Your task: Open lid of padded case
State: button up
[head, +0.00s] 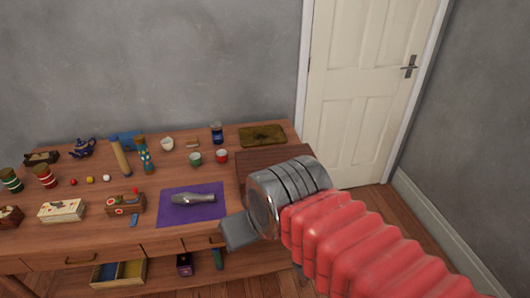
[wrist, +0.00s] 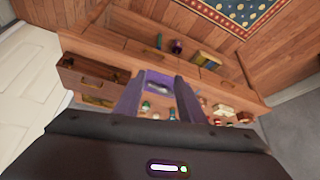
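A brown box (head: 262,158), which may be the padded case, stands at the right end of the wooden table, partly hidden behind my arm.
A purple cloth (head: 172,214) with a grey metal object (head: 194,198) lies left of the box. A mottled brown-green slab (head: 262,135) lies behind it. A white door (head: 360,90) is at the right.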

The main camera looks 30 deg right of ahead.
aim_at(247, 161)
jog(key=z, duration=0.05)
jog(key=i, duration=0.85)
